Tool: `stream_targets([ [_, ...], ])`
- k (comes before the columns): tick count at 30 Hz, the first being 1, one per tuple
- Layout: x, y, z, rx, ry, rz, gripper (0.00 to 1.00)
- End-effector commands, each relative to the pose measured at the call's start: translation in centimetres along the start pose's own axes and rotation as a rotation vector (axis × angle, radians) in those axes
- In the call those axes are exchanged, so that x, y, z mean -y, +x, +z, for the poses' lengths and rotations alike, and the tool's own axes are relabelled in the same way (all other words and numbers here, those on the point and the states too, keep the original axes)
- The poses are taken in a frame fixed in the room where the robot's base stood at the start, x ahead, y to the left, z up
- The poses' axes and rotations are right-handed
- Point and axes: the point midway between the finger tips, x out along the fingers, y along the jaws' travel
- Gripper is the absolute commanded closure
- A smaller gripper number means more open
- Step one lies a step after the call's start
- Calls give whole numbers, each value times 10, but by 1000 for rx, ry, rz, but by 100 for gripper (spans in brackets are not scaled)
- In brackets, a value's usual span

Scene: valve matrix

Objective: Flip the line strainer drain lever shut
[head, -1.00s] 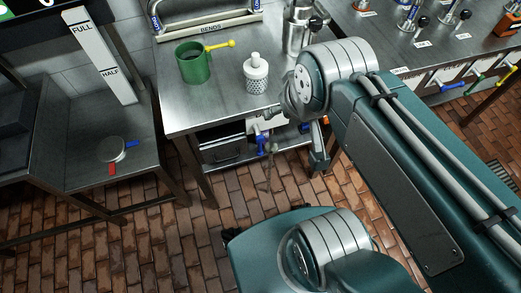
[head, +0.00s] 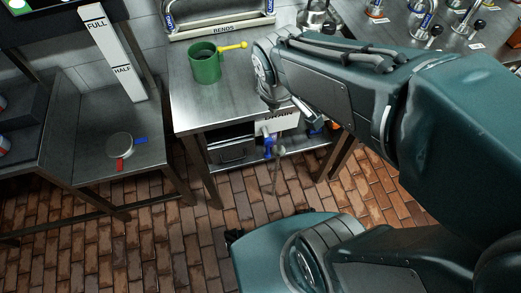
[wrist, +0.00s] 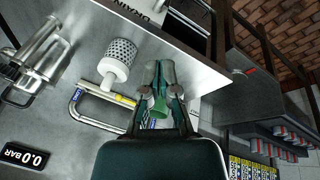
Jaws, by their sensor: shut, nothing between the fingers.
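The blue drain lever (head: 268,147) hangs on the front of the steel bench (head: 190,118), just below its DRAIN plate (head: 290,120). It appears to point down; its exact angle is too small to tell. The plate also shows in the wrist view (wrist: 154,10), cut off at the top edge, and the lever is out of that view. My gripper (wrist: 160,68) is shut and empty, near the bench's front edge and apart from the lever.
A metal bar frame (head: 222,30) is at the back. A lower shelf (head: 125,154) at left holds a round dial with red and blue tabs.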

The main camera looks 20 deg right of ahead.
Motion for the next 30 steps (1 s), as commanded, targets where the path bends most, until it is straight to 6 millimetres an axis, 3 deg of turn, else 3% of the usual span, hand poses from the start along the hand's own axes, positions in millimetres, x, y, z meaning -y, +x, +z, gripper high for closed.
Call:
stream_targets([
  [15,28,113,-40,161,-614,-58,100],
  [24,56,179,-47,221,-954,-121,100],
  [30,74,212,-46,245,-1125,-162,100],
])
